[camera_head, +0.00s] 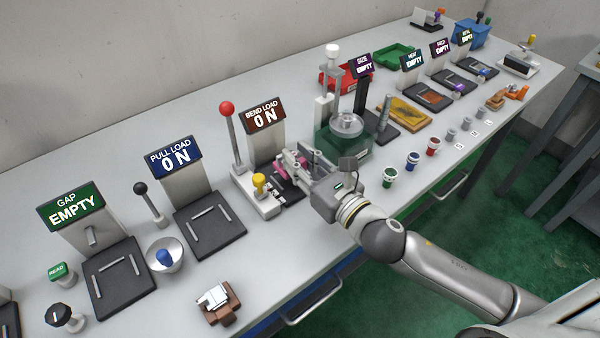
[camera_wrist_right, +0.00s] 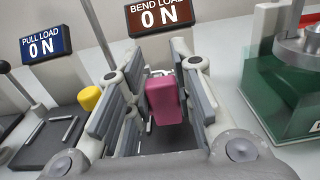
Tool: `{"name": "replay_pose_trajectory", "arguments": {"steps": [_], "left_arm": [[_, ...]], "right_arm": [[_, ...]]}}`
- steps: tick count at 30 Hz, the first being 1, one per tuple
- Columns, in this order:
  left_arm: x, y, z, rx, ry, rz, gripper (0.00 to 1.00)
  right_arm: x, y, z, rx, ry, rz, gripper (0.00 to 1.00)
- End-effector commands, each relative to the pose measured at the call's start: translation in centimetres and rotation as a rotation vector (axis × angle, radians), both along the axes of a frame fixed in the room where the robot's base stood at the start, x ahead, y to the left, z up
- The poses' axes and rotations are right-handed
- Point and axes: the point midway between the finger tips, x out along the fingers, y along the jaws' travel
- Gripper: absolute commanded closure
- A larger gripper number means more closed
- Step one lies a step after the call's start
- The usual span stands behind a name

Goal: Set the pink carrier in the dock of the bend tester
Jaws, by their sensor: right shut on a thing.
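The pink carrier (camera_head: 281,169) is between the fingers of my right gripper (camera_head: 295,166), just over or on the dock of the bend tester (camera_head: 264,117). In the right wrist view the pink carrier (camera_wrist_right: 165,100) sits between the grey finger pads of my right gripper (camera_wrist_right: 158,105), which is shut on it. The dark dock plate (camera_head: 288,192) is partly hidden under the gripper, and I cannot tell whether the carrier touches it. The bend tester's display (camera_wrist_right: 158,17) reads "0 N". My left gripper is not in view.
A red-knobbed lever (camera_head: 226,109) and a yellow knob (camera_head: 260,184) stand just left of the dock. A green-based press (camera_head: 344,143) stands close on the right. The pull tester (camera_head: 208,222) is farther left. Several small cups, including a green one (camera_head: 390,177), line the front edge.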

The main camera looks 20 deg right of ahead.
Motion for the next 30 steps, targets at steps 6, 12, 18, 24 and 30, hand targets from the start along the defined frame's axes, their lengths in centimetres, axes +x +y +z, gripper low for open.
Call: {"name": "replay_pose_trajectory", "arguments": {"steps": [6, 12, 18, 24, 30], "left_arm": [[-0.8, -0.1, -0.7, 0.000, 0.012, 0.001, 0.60], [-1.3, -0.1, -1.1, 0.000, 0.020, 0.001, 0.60], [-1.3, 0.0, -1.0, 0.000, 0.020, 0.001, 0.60], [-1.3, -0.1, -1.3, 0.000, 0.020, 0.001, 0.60], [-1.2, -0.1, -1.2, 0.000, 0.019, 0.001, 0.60]], "right_arm": [[0.8, -0.2, -2.4, 0.003, 0.002, -0.001, 1.00], [0.8, -0.3, -4.0, 0.001, -0.002, 0.000, 1.00], [0.8, -0.2, -3.9, 0.000, -0.002, 0.001, 1.00], [0.7, -0.2, -4.3, -0.001, -0.001, 0.000, 0.72], [0.7, -0.2, -4.3, -0.001, -0.001, 0.000, 0.56]]}}
